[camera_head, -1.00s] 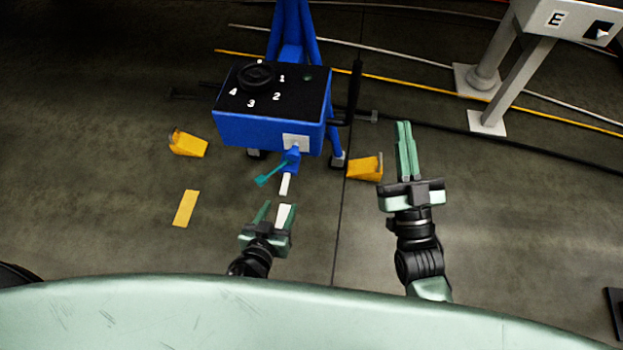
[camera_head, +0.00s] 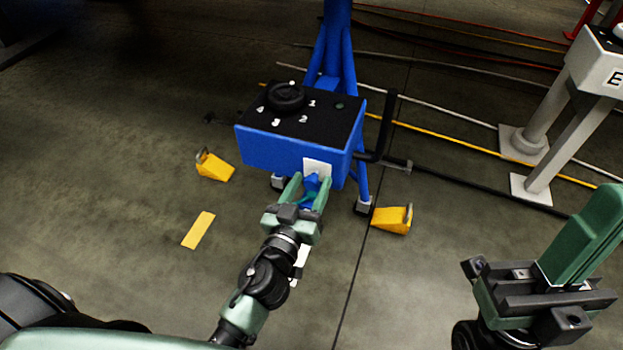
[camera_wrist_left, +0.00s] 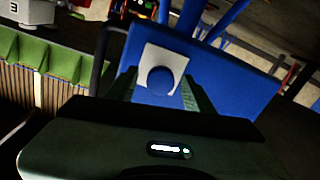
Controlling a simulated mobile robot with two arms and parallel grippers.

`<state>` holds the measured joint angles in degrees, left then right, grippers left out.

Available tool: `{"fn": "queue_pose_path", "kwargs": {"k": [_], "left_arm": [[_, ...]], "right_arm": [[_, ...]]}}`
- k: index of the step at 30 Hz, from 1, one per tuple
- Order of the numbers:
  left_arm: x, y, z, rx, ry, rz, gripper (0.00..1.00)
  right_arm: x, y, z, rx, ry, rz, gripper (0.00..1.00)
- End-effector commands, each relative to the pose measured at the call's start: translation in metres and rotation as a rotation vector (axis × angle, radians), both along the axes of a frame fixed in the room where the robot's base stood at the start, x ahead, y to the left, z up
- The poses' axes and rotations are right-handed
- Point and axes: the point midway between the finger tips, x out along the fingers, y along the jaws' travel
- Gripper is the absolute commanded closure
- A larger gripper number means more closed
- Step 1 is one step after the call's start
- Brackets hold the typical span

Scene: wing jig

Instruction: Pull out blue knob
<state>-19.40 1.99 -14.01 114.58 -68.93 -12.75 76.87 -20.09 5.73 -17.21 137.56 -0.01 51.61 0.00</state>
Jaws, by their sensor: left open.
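The blue knob (camera_head: 311,184) sticks out from a white plate (camera_head: 317,167) on the front of a blue box (camera_head: 270,150). My left gripper (camera_head: 308,190) is open, with one finger on each side of the knob. In the left wrist view the round knob (camera_wrist_left: 160,80) shows end-on against the white plate, between the open fingers (camera_wrist_left: 155,88). A gap shows there between knob and fingers. Part of the knob's stem is hidden by the gripper in the head view. My right gripper (camera_head: 598,225) is at the right edge, its fingers together and empty, away from the box.
The box has a black top with a dial (camera_head: 286,97) and a black crank handle (camera_head: 386,125) on its right side. Yellow wedges (camera_head: 216,167) (camera_head: 391,219) lie on the floor on both sides. A grey stand (camera_head: 560,120) is at the right.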

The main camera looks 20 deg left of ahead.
Motion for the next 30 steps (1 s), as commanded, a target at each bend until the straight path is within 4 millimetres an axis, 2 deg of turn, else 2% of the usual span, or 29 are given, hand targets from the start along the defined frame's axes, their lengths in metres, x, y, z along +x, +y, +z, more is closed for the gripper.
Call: {"fn": "queue_pose_path", "kwargs": {"k": [3,11,14,17,18,30], "left_arm": [[0.0084,-0.0001,0.0004,0.001,0.000,0.000,0.48],[0.0100,-0.0001,-0.0004,0.000,0.000,0.001,0.48],[0.0099,0.0000,-0.0005,0.000,0.000,0.001,0.70],[0.0098,0.0000,-0.0005,0.000,0.000,0.001,0.98],[0.0098,0.0000,-0.0006,0.000,0.001,0.001,1.00],[0.0097,0.0000,-0.0006,0.001,0.001,0.001,1.00]], "right_arm": [[0.0002,0.0001,0.0016,0.000,0.001,0.000,1.00],[0.0003,0.0002,0.0012,0.000,0.001,0.000,1.00],[0.0004,0.0002,0.0011,0.000,0.001,0.000,1.00],[0.0004,0.0002,0.0011,-0.001,0.002,0.000,1.00],[0.0004,0.0002,0.0011,-0.001,0.002,0.000,1.00],[0.0005,0.0002,0.0011,-0.001,0.002,0.000,1.00]]}}
